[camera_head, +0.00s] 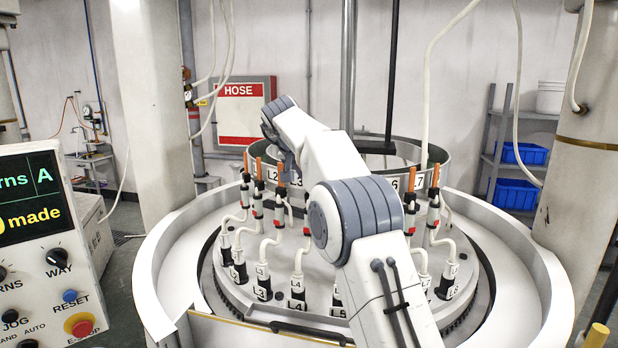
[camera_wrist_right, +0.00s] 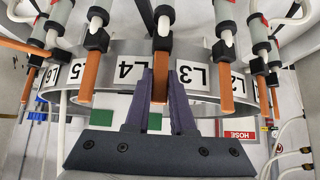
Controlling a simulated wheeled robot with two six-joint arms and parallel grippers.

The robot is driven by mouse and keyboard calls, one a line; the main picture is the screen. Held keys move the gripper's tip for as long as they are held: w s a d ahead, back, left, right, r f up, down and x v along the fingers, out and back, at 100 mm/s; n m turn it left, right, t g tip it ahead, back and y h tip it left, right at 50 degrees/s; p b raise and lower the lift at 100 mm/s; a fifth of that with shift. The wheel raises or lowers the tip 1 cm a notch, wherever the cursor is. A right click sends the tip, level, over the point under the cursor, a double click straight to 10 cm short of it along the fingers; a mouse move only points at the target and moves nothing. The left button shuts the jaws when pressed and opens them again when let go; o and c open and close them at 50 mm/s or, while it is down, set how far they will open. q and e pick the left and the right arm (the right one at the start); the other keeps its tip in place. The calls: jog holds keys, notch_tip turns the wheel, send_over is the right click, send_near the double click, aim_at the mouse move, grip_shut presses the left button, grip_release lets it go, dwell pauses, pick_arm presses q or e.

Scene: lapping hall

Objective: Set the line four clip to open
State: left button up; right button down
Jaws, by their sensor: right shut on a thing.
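Several hose clips stand in a ring on the round machine. Each has a red-and-grey body, a black collar and an orange lever. Number labels are on the metal band (camera_head: 345,150) behind them. In the right wrist view, my right gripper (camera_wrist_right: 160,98) is shut on one orange lever (camera_wrist_right: 160,62), between the L4 label (camera_wrist_right: 124,70) and the L3 label (camera_wrist_right: 193,76). I cannot tell for certain which label is its own. This lever runs in line with its clip, like its neighbours. In the head view my right arm hides the gripped lever. My left gripper is not in view.
Neighbouring levers (camera_wrist_right: 86,75) and (camera_wrist_right: 224,78) stand close on both sides of my fingers. White hoses (camera_head: 270,245) curve down to labelled sockets on the plate. A white rim (camera_head: 160,265) surrounds the machine. A control panel (camera_head: 45,250) stands at the left.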

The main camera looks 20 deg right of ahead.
jog(key=c, duration=0.8)
grip_release()
jog(key=shift+o, duration=0.2)
jog(key=v, duration=1)
jog(key=shift+r, duration=0.2)
jog(key=shift+s, duration=0.15)
